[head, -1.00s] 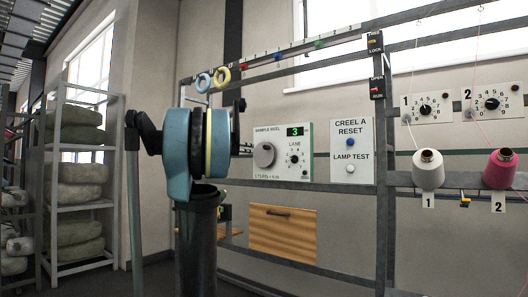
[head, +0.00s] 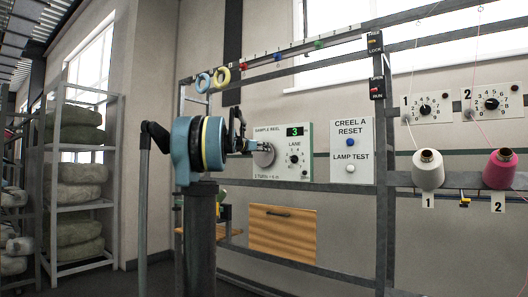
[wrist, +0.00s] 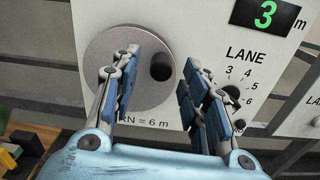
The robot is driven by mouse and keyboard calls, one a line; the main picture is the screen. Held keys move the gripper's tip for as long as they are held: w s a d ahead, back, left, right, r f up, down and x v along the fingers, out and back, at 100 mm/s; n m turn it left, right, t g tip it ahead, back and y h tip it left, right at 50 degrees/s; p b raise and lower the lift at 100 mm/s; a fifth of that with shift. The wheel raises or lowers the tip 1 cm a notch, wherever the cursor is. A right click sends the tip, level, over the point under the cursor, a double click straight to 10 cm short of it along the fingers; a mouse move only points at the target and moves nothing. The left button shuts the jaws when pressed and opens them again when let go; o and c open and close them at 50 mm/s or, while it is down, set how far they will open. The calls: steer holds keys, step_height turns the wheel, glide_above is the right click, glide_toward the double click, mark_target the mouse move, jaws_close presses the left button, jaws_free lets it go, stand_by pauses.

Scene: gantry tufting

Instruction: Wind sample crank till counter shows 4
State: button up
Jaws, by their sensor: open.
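The sample crank is a grey disc (wrist: 113,88) with a black knob (wrist: 162,67) at its right side in the wrist view; in the head view the disc (head: 265,155) is partly behind my gripper. The green counter (head: 294,131) reads 3, and so it does in the wrist view (wrist: 268,13). My gripper (wrist: 160,62) is open in front of the panel, with a blue-padded finger on each side of the knob in the picture. I see no finger clearly touching the knob. In the head view my gripper (head: 248,146) reaches the disc from the left.
The sample reel panel (head: 308,160) also holds a small black LANE dial (head: 294,160). The CREEL A RESET and LAMP TEST panel (head: 351,151) is to its right. A wooden drawer front (head: 282,232) is below. Grey frame rails (head: 330,187) run across; yarn cones hang farther right.

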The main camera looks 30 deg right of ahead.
mark_target(262, 154)
steer(key=shift+x, duration=1.95)
jaws_close()
